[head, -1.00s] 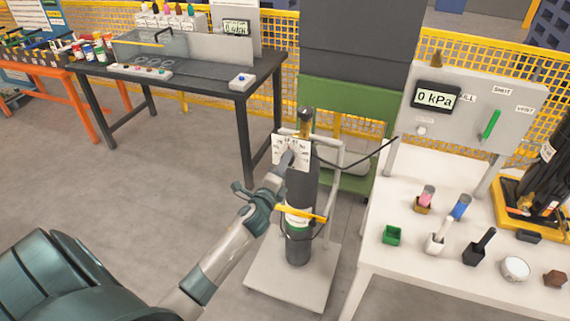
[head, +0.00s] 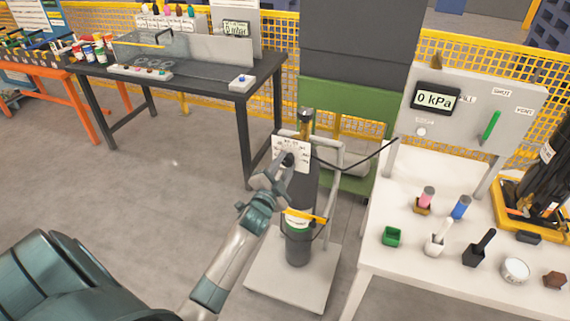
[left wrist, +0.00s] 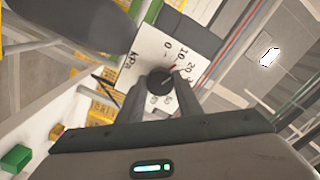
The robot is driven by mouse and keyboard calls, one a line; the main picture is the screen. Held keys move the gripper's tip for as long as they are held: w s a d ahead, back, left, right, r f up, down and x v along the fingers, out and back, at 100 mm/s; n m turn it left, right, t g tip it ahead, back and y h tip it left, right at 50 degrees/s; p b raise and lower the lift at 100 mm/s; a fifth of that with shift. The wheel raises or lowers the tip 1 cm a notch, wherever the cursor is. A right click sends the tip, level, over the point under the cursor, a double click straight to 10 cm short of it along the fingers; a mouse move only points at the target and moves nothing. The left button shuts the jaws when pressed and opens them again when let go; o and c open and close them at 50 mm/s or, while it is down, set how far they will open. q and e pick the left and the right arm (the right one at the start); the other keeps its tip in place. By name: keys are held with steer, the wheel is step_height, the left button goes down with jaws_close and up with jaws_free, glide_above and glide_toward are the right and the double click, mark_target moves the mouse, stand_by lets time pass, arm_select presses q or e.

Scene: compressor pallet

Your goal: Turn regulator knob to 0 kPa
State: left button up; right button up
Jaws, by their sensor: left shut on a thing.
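The regulator's white dial plate (head: 280,150) stands at the top of the dark gas cylinder (head: 299,190). Its black knob (head: 288,159) shows at the plate's middle. In the left wrist view the knob (left wrist: 161,82) sits between the two fingers of my left gripper (left wrist: 160,94), which are shut on it. In the head view my left gripper (head: 282,168) reaches the knob from below. The dial plate (left wrist: 150,52) shows printed "kPa", 0, 10 and 20. A red mark on the knob points up and right, roughly between 10 and 20. My right gripper is not in view.
A grey panel (head: 470,100) at the right has a display (head: 436,98) reading 0 kPa and a green handle (head: 490,127). A white table (head: 400,285) with small items stands right of the cylinder cart (head: 285,280). Open floor lies to the left.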

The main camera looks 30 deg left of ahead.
arm_select(q)
steer(key=n, duration=0.3)
steer(key=shift+n+p, duration=0.3)
steer(key=shift+n, duration=0.1)
steer(key=shift+f+n, duration=0.1)
steer(key=shift+n, duration=1.8)
steer(key=o, duration=1)
steer(key=shift+o, duration=0.2)
steer(key=shift+s, duration=0.1)
steer(key=b+v, duration=0.4)
steer(key=v, duration=1.3)
steer(key=shift+s, duration=0.15)
